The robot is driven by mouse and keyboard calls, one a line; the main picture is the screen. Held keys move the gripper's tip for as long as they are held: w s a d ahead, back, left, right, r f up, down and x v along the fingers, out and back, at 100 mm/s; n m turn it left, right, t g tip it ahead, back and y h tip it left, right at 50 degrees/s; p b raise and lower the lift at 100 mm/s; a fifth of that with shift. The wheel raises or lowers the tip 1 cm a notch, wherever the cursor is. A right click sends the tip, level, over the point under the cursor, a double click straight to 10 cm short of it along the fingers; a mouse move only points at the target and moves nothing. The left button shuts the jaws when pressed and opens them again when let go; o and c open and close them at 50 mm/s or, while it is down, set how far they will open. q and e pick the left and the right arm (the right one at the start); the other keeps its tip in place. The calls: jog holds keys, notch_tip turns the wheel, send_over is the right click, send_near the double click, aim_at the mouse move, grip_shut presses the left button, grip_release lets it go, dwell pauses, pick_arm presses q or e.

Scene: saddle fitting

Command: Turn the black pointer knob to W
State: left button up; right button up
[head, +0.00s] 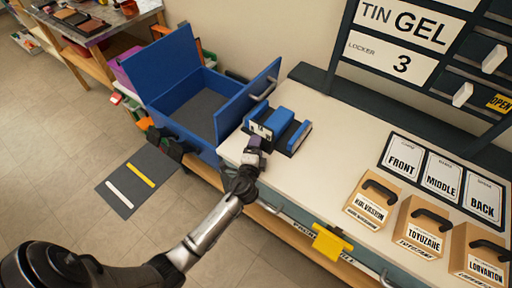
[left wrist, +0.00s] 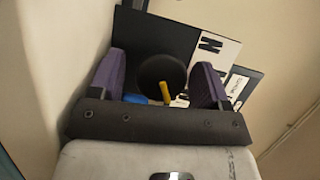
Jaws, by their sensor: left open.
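The black pointer knob (left wrist: 158,74) shows in the left wrist view as a round dark cylinder with a yellow pointer mark (left wrist: 165,92). My left gripper (left wrist: 158,85) is open, with one purple finger on each side of the knob. I cannot tell whether either finger touches it. A white label with large black letters (left wrist: 213,48) lies behind the right finger and is partly covered. In the head view my left gripper (head: 254,144) is at the front of a blue and black device (head: 284,122) on the counter, and hides the knob. My right gripper is not in view.
A blue bin with an open lid (head: 180,98) stands left of the counter (head: 325,165). Three labelled wooden boxes with black handles, one of them here (head: 372,203), stand at the right. A yellow tag (head: 331,242) hangs at the counter's front edge. The counter's middle is clear.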

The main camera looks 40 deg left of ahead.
pick_arm(q)
jog(key=v, duration=1.3)
jog(key=shift+s+d+b, duration=0.2)
jog(key=shift+s+b, duration=0.1)
jog(key=shift+s, duration=0.05)
